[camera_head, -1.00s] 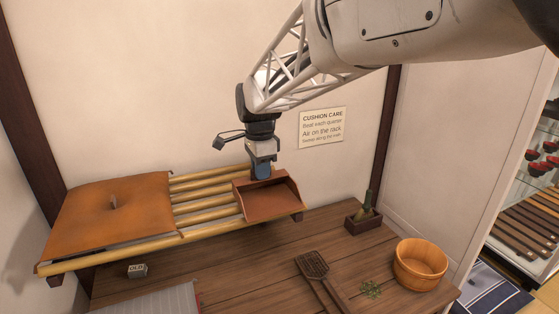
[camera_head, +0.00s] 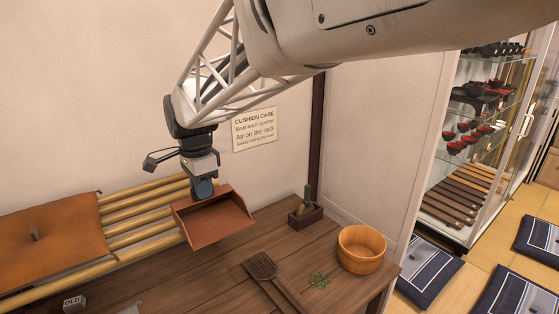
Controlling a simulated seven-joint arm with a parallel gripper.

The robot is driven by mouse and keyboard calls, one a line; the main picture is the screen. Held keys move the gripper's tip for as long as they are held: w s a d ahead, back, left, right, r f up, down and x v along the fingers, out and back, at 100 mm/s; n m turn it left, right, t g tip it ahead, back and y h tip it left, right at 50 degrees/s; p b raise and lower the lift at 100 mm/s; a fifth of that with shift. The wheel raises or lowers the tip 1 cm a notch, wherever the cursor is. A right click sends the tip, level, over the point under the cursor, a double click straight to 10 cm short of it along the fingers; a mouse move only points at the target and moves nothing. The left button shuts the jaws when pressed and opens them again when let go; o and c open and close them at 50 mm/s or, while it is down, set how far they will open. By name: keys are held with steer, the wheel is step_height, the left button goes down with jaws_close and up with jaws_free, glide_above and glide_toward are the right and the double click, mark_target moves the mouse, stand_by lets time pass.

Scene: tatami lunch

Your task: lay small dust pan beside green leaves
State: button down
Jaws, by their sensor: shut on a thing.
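The small dust pan (camera_head: 216,222) is reddish brown, with low side walls and its open side facing the front right. My gripper (camera_head: 203,191) is shut on its back edge and points downward. The pan is at the right end of the bamboo rack; I cannot tell whether it touches the poles. The green leaves (camera_head: 319,280) lie in a small cluster on the dark wooden table, to the right of and in front of the pan, between the beater and the wooden tub.
A dark slatted beater (camera_head: 265,268) lies just left of the leaves. A round wooden tub (camera_head: 361,250) stands to their right. A small planter (camera_head: 305,216) is at the back. An orange cushion (camera_head: 45,241) lies on the bamboo rack (camera_head: 150,216). An OLD block (camera_head: 74,304) is front left.

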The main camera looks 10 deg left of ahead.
stand_by(0.4)
steer(key=w+d+f+n, duration=0.3)
steer(key=w+d+n, duration=0.1)
steer(key=w+d, duration=1.25)
steer(key=w+d+f+n, duration=0.2)
steer(key=w+d+f, duration=0.1)
steer(key=w+d, duration=0.6)
steer(key=w+d+f+n, duration=0.1)
steer(key=w+d+f, duration=0.3)
steer(key=w+d, duration=0.5)
steer(key=s+a+f+m, duration=0.2)
steer(key=a+f+m, duration=0.1)
steer(key=a+f, duration=0.6)
steer(key=s+a+f+m, duration=0.1)
steer(key=a+f+m, duration=0.3)
steer(key=a+f, duration=0.4)
steer(key=a, duration=0.3)
steer(key=shift+s+a+f, duration=0.2)
steer(key=shift+s+f, duration=0.15)
steer(key=shift+s, duration=0.05)
